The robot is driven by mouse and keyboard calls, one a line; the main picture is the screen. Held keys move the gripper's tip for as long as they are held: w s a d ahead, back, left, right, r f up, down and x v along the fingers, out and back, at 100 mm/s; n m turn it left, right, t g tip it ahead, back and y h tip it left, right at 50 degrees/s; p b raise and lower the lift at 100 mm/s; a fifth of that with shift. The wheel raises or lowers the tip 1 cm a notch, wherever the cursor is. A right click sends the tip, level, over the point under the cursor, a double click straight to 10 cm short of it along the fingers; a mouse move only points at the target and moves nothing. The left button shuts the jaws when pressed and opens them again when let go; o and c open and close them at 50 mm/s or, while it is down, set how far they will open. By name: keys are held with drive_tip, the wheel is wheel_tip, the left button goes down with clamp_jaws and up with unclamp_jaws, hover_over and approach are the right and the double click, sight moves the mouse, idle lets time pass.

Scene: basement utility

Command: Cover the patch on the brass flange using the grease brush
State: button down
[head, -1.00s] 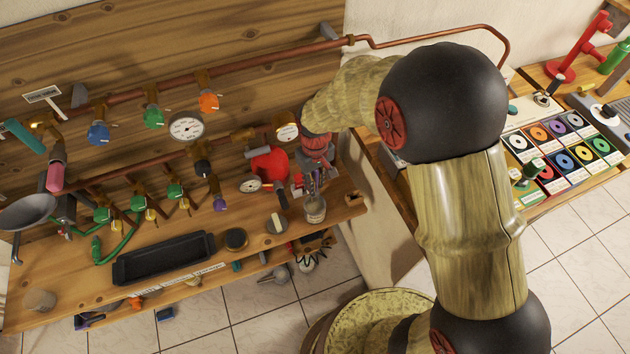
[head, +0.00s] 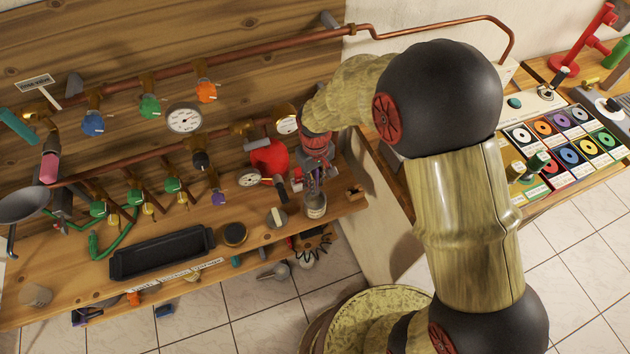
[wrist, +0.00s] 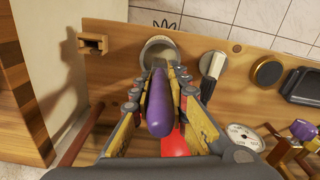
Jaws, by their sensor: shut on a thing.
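My gripper (wrist: 160,82) is shut on the purple handle (wrist: 159,112) of what looks like the grease brush, and points down at the bench. The brush's lower end is at the mouth of a small grey jar (wrist: 161,44); the fingers hide whether the bristles are inside. In the head view the gripper (head: 314,172) is just above the jar (head: 315,207) near the bench's right end. A round disc with a brass-coloured rim and dark face (wrist: 268,71) lies on the bench, also in the head view (head: 235,234). I cannot tell whether it is the brass flange; no patch is clear.
Valves and gauges (head: 185,118) line the copper pipes behind. A red part (head: 268,156) is close to the gripper. A wooden bracket (wrist: 93,43) sits at the bench end.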

sight(315, 171)
drive_tip(key=shift+f, duration=0.55)
idle(1.4)
drive_tip(key=shift+r+p, duration=2.35)
drive_tip(key=shift+r, duration=1.25)
drive_tip(key=shift+w+f+m, duration=0.1)
drive_tip(key=shift+w+m, duration=0.35)
drive_tip(key=shift+m, duration=0.05)
drive_tip(key=w+d+f+m+b, duration=0.1)
drive_tip(key=d+f+m+b, duration=0.1)
drive_tip(key=d+f, duration=0.2)
drive_tip(key=w+d+f+m+b, duration=0.2)
drive_tip(key=d+f+b, duration=0.1)
drive_tip(key=d, duration=0.7)
drive_tip(key=shift+w+d+f, duration=0.15)
drive_tip(key=shift+w+f, duration=0.15)
drive_tip(key=shift+f, duration=0.35)
